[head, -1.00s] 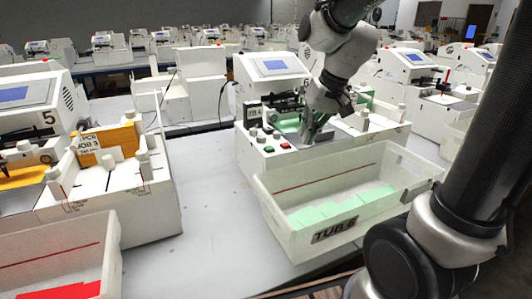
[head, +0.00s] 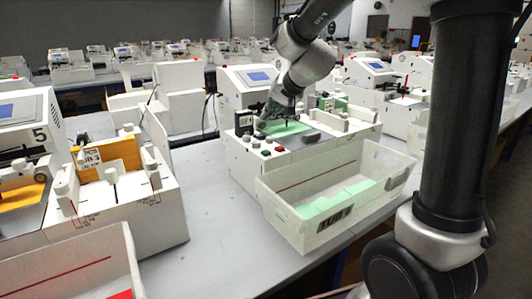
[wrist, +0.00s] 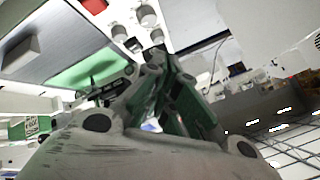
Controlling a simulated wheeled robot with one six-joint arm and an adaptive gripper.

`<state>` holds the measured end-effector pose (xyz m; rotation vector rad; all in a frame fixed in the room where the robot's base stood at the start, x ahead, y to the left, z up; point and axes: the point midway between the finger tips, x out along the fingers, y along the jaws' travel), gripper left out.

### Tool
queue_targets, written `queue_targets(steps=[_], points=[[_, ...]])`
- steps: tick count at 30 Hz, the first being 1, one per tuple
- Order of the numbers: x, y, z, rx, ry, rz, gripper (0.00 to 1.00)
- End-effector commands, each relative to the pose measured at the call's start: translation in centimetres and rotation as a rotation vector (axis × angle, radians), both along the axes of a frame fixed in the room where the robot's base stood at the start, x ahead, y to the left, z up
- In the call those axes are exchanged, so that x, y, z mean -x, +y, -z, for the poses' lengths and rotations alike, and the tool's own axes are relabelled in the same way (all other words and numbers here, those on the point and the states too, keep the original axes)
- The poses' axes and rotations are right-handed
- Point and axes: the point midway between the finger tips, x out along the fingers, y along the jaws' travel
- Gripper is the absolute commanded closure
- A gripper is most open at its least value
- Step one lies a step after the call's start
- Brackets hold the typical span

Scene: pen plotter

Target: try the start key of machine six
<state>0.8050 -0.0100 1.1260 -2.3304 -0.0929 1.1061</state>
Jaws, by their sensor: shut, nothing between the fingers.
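Machine six (head: 235,165) is the white plotter behind the tub marked TUB 6 (head: 336,217). Its front left panel bears several small round keys, with a red key (head: 279,149) at their right end. My gripper (head: 265,122) is shut and empty, low over the panel's back edge beside the green sheet (head: 288,128). In the wrist view its fingertips (wrist: 155,58) are close to grey round knobs (wrist: 147,15), and the red key (wrist: 93,5) shows at the top edge. I cannot tell whether the fingertips touch a key. The start key is not clearly identifiable.
Machine five (head: 110,200) stands to the left with an orange pack (head: 107,155). Bare grey table (head: 210,225) lies between the two machines. A screen housing (head: 258,85) rises behind machine six. More plotters stand to the right and behind.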

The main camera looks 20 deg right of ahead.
Motion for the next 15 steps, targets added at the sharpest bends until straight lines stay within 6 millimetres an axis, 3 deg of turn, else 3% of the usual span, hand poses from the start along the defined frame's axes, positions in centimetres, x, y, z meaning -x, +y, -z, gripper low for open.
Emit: queue_targets(steps=[8, 15], points=[[0.0, 0.0, 0.5, 0.0, 0.002, -0.001, 1.0], [0.1, 0.0, 3.3, 0.0, 0.005, 0.001, 1.0]])
